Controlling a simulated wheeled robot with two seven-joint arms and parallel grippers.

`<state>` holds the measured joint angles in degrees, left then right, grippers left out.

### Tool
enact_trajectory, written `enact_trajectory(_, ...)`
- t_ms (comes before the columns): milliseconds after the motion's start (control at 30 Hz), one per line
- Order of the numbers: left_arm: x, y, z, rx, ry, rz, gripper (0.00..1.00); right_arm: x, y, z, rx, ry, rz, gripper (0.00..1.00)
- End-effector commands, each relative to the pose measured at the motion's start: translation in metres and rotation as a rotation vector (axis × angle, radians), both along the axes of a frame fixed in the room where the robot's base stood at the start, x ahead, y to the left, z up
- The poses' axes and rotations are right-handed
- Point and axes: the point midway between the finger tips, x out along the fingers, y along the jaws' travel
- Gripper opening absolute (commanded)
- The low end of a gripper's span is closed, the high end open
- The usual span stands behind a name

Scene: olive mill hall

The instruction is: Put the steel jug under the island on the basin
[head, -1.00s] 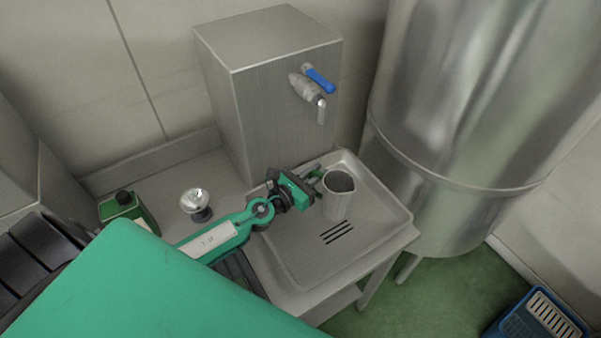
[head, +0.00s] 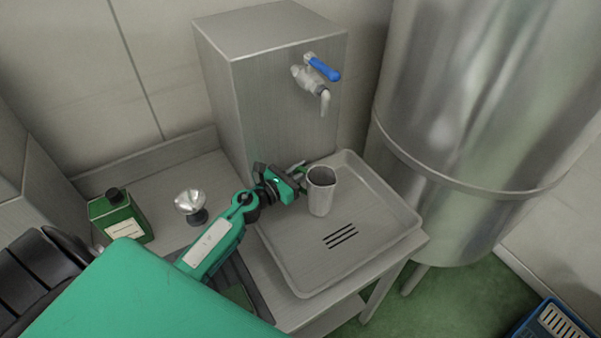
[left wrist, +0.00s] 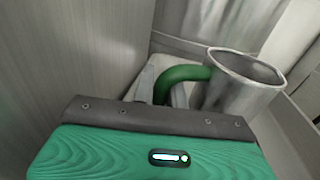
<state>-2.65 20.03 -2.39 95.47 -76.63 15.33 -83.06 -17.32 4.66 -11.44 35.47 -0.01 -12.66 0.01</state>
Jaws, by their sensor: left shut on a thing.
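The steel jug (head: 320,194) is a small upright cup with an open top, over the back left part of the shallow steel basin (head: 378,222). My left gripper (head: 298,181) reaches in from the left and is shut on the jug's green handle (left wrist: 183,74). In the left wrist view the jug (left wrist: 237,92) stands beyond the gripper, its rim and dark inside showing. I cannot tell whether its base touches the basin. The tap (head: 313,80) with a blue lever is on the steel box above and behind the jug. My right gripper is out of view.
The steel box (head: 285,100) rises behind the basin. A green bottle (head: 120,220) and a silver knob-shaped object (head: 190,204) stand on the counter at left. A big steel tank (head: 460,130) is at right. The basin's right and front are clear around its drain slots (head: 340,236).

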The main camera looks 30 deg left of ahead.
Motion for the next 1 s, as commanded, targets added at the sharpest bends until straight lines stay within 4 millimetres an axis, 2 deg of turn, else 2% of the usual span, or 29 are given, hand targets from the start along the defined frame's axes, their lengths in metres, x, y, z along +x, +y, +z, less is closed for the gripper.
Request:
enact_trajectory(367, 0.0022, 0.0036, -0.004, 0.001, -0.001, 0.001, 0.0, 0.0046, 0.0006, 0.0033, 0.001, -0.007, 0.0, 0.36)
enact_trajectory(533, 0.0021, 0.0033, -0.0089, 0.002, -0.002, 0.0, 0.0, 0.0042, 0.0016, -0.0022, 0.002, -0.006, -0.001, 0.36)
enact_trajectory(567, 0.002, 0.0034, -0.008, 0.002, -0.002, 0.0, 0.18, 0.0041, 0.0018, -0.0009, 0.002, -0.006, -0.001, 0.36)
enact_trajectory(667, 0.002, 0.0033, -0.0075, 0.001, 0.0, 0.0, 0.35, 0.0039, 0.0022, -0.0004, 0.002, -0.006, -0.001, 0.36)
enact_trajectory(1000, 0.002, 0.0034, -0.0044, 0.001, -0.001, 0.001, 0.35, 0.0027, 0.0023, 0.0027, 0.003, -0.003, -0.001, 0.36)
